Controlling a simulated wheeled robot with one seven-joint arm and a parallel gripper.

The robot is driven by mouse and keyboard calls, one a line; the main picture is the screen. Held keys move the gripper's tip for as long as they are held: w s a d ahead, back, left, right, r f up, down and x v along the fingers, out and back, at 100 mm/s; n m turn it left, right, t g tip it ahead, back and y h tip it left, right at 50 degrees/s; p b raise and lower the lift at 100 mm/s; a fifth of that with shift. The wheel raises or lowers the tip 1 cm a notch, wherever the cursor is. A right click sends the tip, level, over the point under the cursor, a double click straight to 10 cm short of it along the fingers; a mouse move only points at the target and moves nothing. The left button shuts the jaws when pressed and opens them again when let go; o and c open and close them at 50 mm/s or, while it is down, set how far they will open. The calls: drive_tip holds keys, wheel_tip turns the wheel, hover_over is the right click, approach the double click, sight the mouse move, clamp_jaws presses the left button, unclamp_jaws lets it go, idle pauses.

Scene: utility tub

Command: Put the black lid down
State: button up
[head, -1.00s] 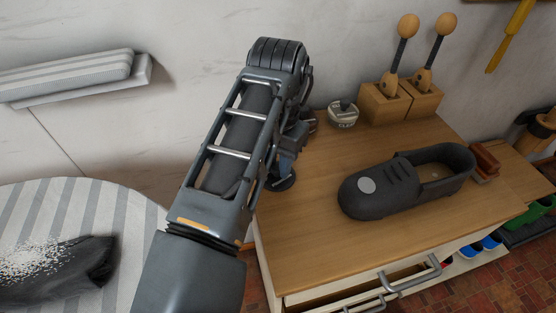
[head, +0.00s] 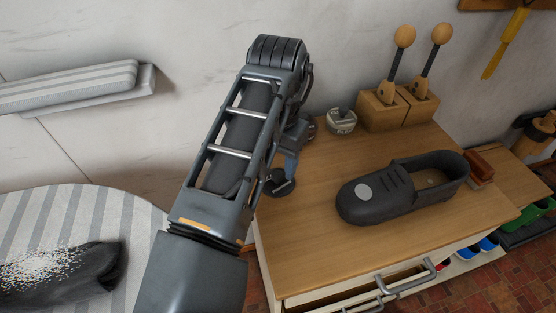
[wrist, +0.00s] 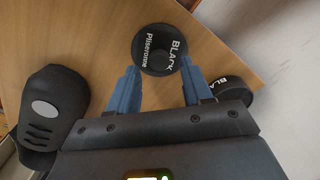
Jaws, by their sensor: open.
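The black lid (wrist: 158,62) is a round dark disc with a knob and white lettering. In the wrist view it lies face up on the wooden top, just beyond and between my fingertips. In the head view the lid (head: 281,186) shows near the left edge of the top, below my gripper. My gripper (wrist: 161,78) is open, with blue fingers apart and a gap between them and the lid. In the head view my arm hides most of the gripper (head: 289,165). A dark round container marked BLACK (wrist: 234,91) stands right of the right finger.
A large dark shoe-shaped thing (head: 372,208) lies on the wooden top (head: 320,250). A pale pot (head: 341,122) and wooden blocks holding tools (head: 380,112) stand by the wall. A striped round surface (head: 120,205) is at left. The front middle of the top is clear.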

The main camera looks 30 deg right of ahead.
sight(278, 172)
wheel_tip(278, 172, up, 10)
drive_tip(key=p, duration=0.7)
drive_tip(key=shift+f+p, duration=0.2)
drive_tip(key=shift+p, duration=0.1)
drive_tip(key=d+r+n+t+h, duration=0.3)
drive_tip(key=d+r+t+h, duration=0.15)
drive_tip(key=d, duration=0.75)
drive_tip(key=d+r+n+t+h, duration=0.35)
drive_tip(key=d+h, duration=0.25)
drive_tip(key=d, duration=0.7)
drive_tip(key=s+a+f+n+t+y, duration=0.2)
drive_tip(key=s+a+f+n, duration=0.1)
drive_tip(key=s+a, duration=0.1)
drive_tip(key=s+a+f+n+t+y, duration=0.2)
drive_tip(key=s+a+f+n+y, duration=0.1)
drive_tip(key=s, duration=0.4)
drive_tip(key=s+a+f+n+t+y, duration=0.2)
drive_tip(key=s+a+f+n+y, duration=0.1)
drive_tip(key=s+a, duration=0.3)
drive_tip(key=shift+f+n+t, duration=0.1)
drive_tip(key=shift+n+t, duration=0.15)
drive_tip(key=shift+t, duration=0.05)
drive_tip(key=s+a+r+m+y, duration=0.2)
drive_tip(key=s+a+r+m, duration=0.1)
drive_tip(key=s+a, duration=0.9)
drive_tip(key=v, duration=0.4)
drive_tip(key=shift+s+f, duration=0.25)
drive_tip(key=shift+s, duration=0.15)
